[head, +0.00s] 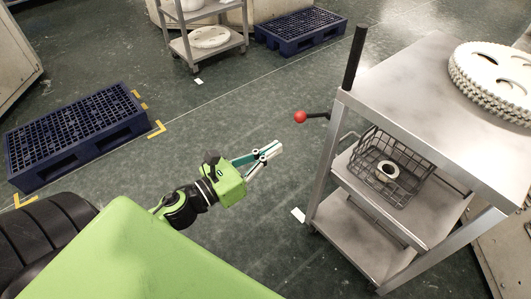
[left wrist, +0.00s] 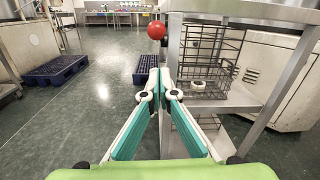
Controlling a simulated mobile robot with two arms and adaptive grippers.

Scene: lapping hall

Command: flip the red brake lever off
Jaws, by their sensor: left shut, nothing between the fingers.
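The brake lever is a dark rod with a red ball knob (head: 300,117) that sticks out to the left from the near left post of a metal cart (head: 408,85). In the left wrist view the red knob (left wrist: 156,30) is above the fingertips, slightly left of their line. My left gripper (head: 277,148) is shut and empty, in the air left of the cart, below and left of the knob in the head view. It does not touch the knob; its fingertips (left wrist: 160,74) meet in the left wrist view. My right gripper is not in view.
The cart carries white gear-like discs (head: 490,80) on top and a wire basket (head: 378,190) with a white ring on its middle shelf. A black upright handle (head: 354,57) rises at its corner. Blue pallets (head: 75,135) lie on the floor at left and back.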

